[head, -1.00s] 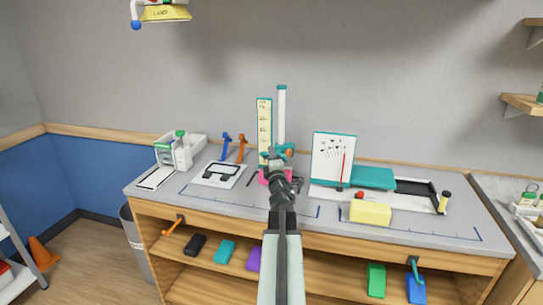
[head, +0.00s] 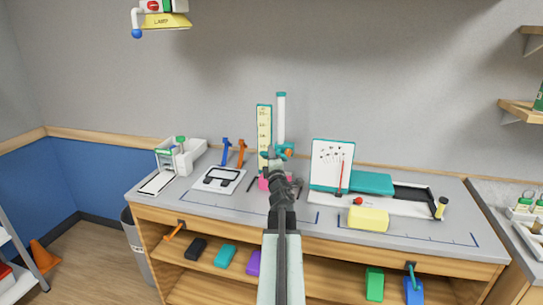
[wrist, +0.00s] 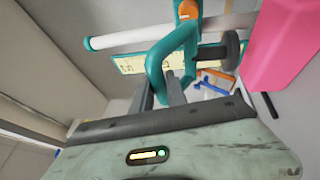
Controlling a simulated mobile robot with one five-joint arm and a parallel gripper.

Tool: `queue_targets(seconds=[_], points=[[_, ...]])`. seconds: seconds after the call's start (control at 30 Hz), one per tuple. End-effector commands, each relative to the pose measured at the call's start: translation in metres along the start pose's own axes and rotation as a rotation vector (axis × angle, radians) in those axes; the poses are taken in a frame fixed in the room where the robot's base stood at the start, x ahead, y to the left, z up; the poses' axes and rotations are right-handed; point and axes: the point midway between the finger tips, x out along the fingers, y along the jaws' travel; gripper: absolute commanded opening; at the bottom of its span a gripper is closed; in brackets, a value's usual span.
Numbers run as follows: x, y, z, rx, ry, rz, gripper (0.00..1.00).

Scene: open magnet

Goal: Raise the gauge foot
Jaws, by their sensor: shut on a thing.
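The gauge stands at the back of the bench, with a white post (head: 281,120) and a yellow scale board (head: 264,122). Its teal carriage with an orange knob (head: 288,153) rides on the post. In the wrist view, my gripper (wrist: 160,92) is shut on the carriage's teal loop handle (wrist: 157,62). The dark round gauge foot (wrist: 230,50) shows beside the handle. A pink block (wrist: 285,42) lies near the foot, with a gap visible between them. In the head view my arm hides the foot and most of the pink block (head: 263,184).
Blue (head: 226,152) and orange (head: 240,153) stands are left of the gauge. A white caddy (head: 182,157) stands at the back left.

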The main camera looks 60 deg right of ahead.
Motion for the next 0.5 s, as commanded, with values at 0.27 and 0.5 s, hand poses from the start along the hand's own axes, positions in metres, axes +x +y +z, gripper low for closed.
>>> queue_targets(seconds=[0.27, 0.5], points=[[0.015, 0.079, 0.005, 0.0, 0.002, 0.002, 0.0], [0.021, 0.111, 0.007, 0.0, 0.003, 0.002, 0.0]])
